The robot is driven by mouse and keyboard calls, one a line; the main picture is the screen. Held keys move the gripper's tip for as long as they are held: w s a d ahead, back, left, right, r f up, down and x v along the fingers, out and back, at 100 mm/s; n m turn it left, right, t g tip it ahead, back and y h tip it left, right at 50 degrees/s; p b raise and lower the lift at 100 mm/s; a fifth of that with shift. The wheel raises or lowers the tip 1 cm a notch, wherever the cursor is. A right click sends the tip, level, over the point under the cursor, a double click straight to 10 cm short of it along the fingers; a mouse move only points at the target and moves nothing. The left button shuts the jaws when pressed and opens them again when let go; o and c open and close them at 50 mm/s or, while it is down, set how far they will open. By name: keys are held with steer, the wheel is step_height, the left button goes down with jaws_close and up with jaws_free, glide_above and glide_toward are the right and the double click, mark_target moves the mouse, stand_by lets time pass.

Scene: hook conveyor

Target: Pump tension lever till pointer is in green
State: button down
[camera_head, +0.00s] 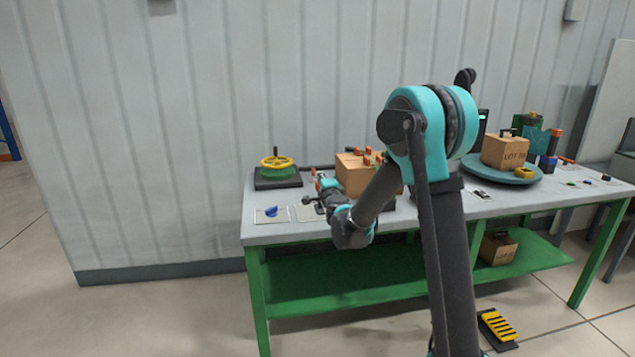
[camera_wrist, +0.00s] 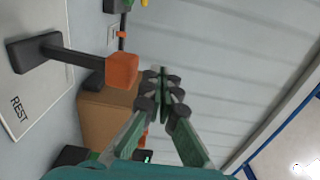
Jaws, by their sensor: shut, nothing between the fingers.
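In the wrist view a dark bar runs from a dark block (camera_wrist: 34,52) to an orange block (camera_wrist: 122,70); it may be the tension lever, but I cannot tell for sure. It lies by a pale plate marked REST (camera_wrist: 18,105). My gripper (camera_wrist: 163,82) is shut and empty, with its fingertips to the right of the orange block and apart from it in the picture. In the head view my gripper (camera_head: 322,186) is over the left part of the table, small and partly hidden by my wrist. I cannot make out a pointer or green zone.
A cardboard box (camera_head: 353,175) stands right beside my gripper; it shows in the wrist view (camera_wrist: 105,118). A yellow handwheel (camera_head: 277,162) is at the back left. A blue piece (camera_head: 271,211) lies on a card at front left. A round turntable (camera_head: 480,172) carries a box.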

steer(key=s+d+r, duration=0.1)
steer(key=s+r, duration=0.3)
steer(key=s, duration=0.2)
steer(key=shift+s+d, duration=0.35)
stand_by(1.0)
steer(key=s+d+f+n+g+h, duration=0.1)
steer(key=s+d+f+n+g, duration=0.3)
steer(key=s+d+f, duration=0.3)
steer(key=s+d+f+n+g+h, duration=0.2)
steer(key=s+d+f+n+g, duration=0.2)
steer(key=s, duration=1.4)
steer(key=s+d+f+n+g+h, duration=0.2)
steer(key=s+d+f+n+g, duration=0.3)
steer(key=s+d+f, duration=0.7)
steer(key=shift+s+d+n, duration=0.65)
steer(key=shift+d+n, duration=0.25)
steer(key=shift+d, duration=0.3)
steer(key=shift+r, duration=0.1)
